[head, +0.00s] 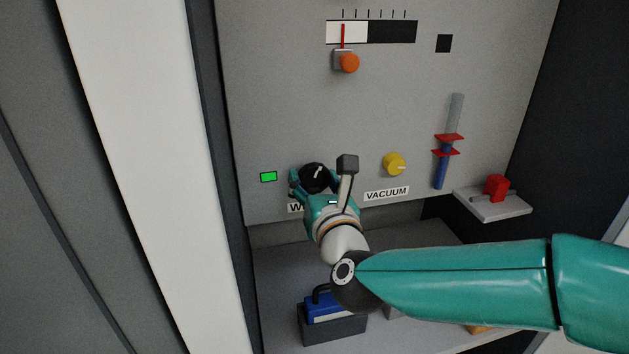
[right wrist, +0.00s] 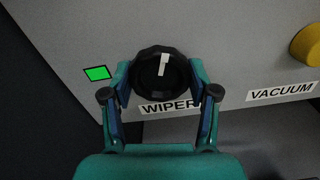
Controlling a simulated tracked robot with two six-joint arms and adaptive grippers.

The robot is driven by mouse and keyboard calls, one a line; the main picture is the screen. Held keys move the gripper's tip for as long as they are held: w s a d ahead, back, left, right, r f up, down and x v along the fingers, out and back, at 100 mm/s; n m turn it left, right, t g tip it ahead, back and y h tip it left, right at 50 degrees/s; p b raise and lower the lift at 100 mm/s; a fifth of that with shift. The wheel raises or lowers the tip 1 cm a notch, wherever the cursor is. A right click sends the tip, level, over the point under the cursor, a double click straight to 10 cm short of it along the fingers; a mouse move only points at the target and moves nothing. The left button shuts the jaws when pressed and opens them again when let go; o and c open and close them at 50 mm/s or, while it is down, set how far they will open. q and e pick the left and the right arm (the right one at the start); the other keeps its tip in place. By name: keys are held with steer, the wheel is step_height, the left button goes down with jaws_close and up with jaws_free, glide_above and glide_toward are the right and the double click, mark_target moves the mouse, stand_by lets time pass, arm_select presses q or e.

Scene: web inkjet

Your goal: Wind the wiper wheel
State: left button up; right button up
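The wiper wheel (right wrist: 161,76) is a black faceted knob with a white pointer mark, on the grey panel above a WIPER label (right wrist: 170,107). It also shows in the head view (head: 314,177), partly covered by my gripper. My right gripper (right wrist: 160,72) has one finger on each side of the wheel, and both pads appear to touch its rim. The right gripper also shows in the head view (head: 314,180). The wheel's pointer stands nearly upright, tilted slightly right. My left gripper is in neither view.
A green lit indicator (head: 269,176) is left of the wheel. A yellow VACUUM knob (head: 395,164) is to the right. Above are an orange knob (head: 349,62) and a black-and-white gauge (head: 392,32) with a red needle. A red block (head: 496,187) stands on a small shelf (head: 507,209).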

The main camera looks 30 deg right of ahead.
steer(key=c, duration=0.5)
